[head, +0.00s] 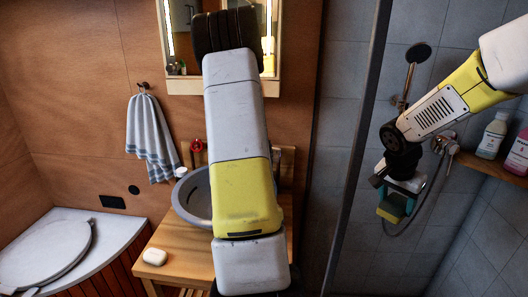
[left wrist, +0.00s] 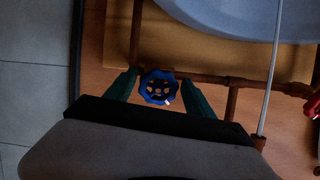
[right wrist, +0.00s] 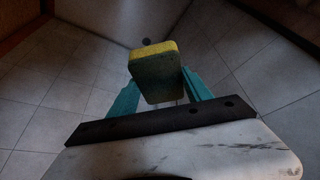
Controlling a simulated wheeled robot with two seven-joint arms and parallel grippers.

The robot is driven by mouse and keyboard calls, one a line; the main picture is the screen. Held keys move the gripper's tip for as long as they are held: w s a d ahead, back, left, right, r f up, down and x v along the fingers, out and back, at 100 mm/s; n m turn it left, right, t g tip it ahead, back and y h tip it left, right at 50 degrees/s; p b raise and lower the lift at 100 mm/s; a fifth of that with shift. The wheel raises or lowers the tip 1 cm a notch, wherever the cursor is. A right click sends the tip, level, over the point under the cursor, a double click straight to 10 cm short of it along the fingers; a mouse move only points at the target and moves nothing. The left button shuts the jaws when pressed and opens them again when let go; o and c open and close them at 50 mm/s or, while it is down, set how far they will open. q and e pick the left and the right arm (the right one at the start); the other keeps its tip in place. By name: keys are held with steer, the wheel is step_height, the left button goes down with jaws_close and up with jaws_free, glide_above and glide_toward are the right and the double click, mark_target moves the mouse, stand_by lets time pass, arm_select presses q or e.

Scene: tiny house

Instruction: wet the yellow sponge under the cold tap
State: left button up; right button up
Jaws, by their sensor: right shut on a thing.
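The sponge (head: 391,213), yellow on one face and dark green on the other, is in my right gripper (head: 407,187), which is shut on it in front of the tiled shower. The right wrist view shows the sponge (right wrist: 155,62) between both fingertips. A blue valve wheel (left wrist: 158,87) on a copper pipe is in the left wrist view. My left gripper (left wrist: 160,78) is open, with one finger on each side of the wheel; I cannot tell if they touch it. In the head view my left arm hides that gripper and the blue wheel.
A grey basin (head: 190,205) stands on a wooden counter (head: 185,262) with a soap bar (head: 155,257). A red valve wheel (head: 197,146) is behind it. A shower head (head: 418,53), a hose and bottles (head: 491,136) are at right. A dark post (head: 358,150) separates basin and shower.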

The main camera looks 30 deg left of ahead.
arm_select(q)
steer(key=c, duration=1)
steer(key=shift+m, duration=0.4)
steer(key=m, duration=0.3)
steer(key=shift+a+m, duration=0.15)
steer(key=shift+m, duration=0.15)
steer(key=shift+s+a+r+m, duration=0.1)
steer(key=shift+a+m, duration=0.05)
steer(key=shift+m, duration=1.45)
steer(key=o, duration=1.3)
steer(key=shift+s+a, duration=0.1)
steer(key=shift+o, duration=0.2)
steer(key=shift+h, duration=0.3)
